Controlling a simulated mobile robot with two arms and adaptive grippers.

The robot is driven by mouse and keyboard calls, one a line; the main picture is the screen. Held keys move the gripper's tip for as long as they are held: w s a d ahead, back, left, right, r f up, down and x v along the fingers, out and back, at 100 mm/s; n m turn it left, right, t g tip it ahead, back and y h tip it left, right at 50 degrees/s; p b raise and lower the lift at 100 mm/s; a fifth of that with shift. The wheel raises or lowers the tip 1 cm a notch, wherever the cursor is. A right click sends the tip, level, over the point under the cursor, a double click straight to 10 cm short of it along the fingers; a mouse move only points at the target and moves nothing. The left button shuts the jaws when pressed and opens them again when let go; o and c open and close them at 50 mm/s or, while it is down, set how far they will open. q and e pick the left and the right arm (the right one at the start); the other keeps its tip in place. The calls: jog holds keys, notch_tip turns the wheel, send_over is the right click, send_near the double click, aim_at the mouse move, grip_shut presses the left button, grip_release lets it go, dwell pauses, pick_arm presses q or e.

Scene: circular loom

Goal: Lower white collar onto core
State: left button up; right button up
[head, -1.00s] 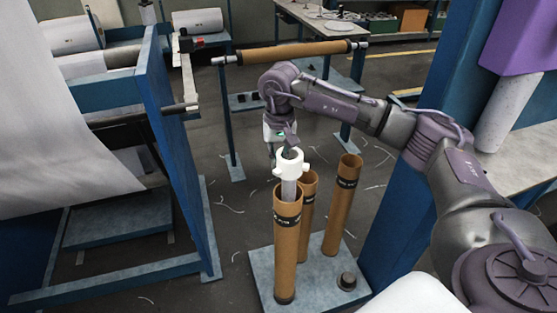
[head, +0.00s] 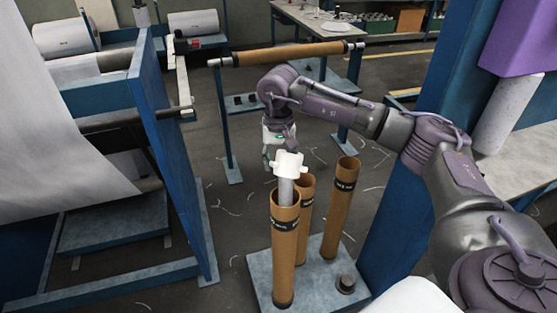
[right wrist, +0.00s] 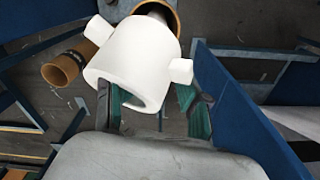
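The white collar (head: 288,164) is a short hollow ring with side pegs. It sits tilted at the top of a grey shaft (head: 286,190) that stands up out of the front brown core (head: 284,230). In the right wrist view the collar (right wrist: 138,58) fills the upper middle, its hollow end partly facing the camera. My right gripper (head: 280,148) is just above and left of it. Its green fingers (right wrist: 158,108) are spread apart, with a gap beside the right one; the collar covers part of the left one. My left gripper is not in view.
Two more brown cores (head: 340,205) stand behind the front one on a grey base plate (head: 312,285), with a dark knob (head: 346,283) at its corner. A blue frame with white fabric (head: 60,120) is at left; a blue post (head: 415,150) stands at right.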

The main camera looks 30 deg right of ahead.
jog(key=shift+a+f, duration=0.1)
jog(key=shift+f, duration=0.1)
jog(key=shift+s, duration=0.1)
jog(key=shift+a+r, duration=0.1)
jog(key=shift+r, duration=0.1)
notch_tip(320, 180, up, 12)
jog(key=shift+s, duration=0.1)
